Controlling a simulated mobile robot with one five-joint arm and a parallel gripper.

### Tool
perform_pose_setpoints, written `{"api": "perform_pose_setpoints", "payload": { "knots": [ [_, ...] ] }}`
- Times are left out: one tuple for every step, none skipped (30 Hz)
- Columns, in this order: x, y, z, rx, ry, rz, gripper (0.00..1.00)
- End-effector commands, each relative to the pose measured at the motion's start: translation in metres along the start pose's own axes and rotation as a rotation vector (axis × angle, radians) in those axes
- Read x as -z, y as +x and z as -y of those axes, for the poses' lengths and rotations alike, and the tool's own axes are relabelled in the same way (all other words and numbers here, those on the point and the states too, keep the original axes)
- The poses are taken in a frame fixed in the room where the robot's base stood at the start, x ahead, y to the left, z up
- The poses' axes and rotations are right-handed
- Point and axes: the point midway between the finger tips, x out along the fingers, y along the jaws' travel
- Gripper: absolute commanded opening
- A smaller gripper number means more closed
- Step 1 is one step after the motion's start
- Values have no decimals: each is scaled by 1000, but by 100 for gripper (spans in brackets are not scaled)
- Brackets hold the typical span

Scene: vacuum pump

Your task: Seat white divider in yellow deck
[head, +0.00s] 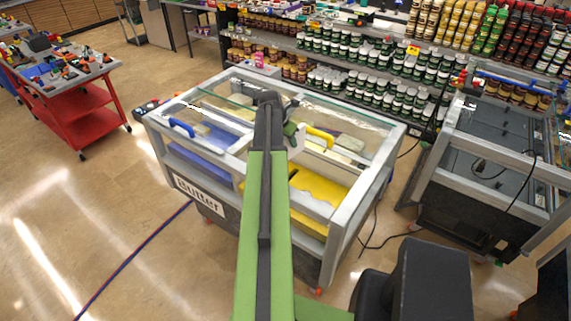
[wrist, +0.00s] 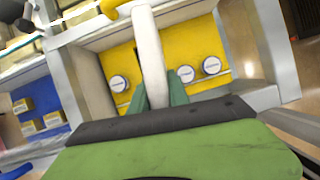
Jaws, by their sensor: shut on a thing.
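The white divider (wrist: 148,45) is an upright pale strip between the green fingertips of my gripper (wrist: 157,97) in the wrist view. My gripper is shut on it. The divider also shows in part at the end of my arm in the head view (head: 298,139). The yellow deck (wrist: 195,40) lies behind and below it, inside a grey frame, and shows right of my arm in the head view (head: 322,188). I cannot tell whether the divider touches the deck. Its lower end is hidden by my gripper.
White-capped round pieces (wrist: 211,65) sit on the deck on both sides of the divider. A blue bay with small yellow boxes (wrist: 22,105) is at left. The case has blue (head: 181,127) and yellow (head: 319,137) handles. Shelves of jars (head: 375,85) stand behind.

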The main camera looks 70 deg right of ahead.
Motion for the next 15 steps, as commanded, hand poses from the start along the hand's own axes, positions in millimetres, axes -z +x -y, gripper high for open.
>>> {"api": "perform_pose_setpoints", "payload": {
  "knots": [
    [4, 39, -9, -2, 3, 8, 0],
    [3, 51, -13, -3, 5, 13, 0],
    [2, 66, -17, -4, 8, 19, 0],
    [1, 77, -21, -5, 11, 24, 0],
    [0, 88, -24, -6, 12, 28, 0],
    [3, 102, -34, -15, -4, 30, 0],
    [4, 114, -40, -22, -14, 33, 0],
    [5, 126, -46, -28, -22, 36, 0],
    [7, 141, -54, -35, -34, 39, 0],
    [7, 152, -60, -40, -43, 41, 0],
    [8, 161, -65, -45, -50, 43, 0],
    [7, 171, -70, -51, -58, 46, 0],
    [7, 177, -74, -55, -64, 48, 0],
    [7, 182, -77, -58, -70, 50, 0],
    [6, 188, -80, -61, -75, 52, 0]
  ]
}}
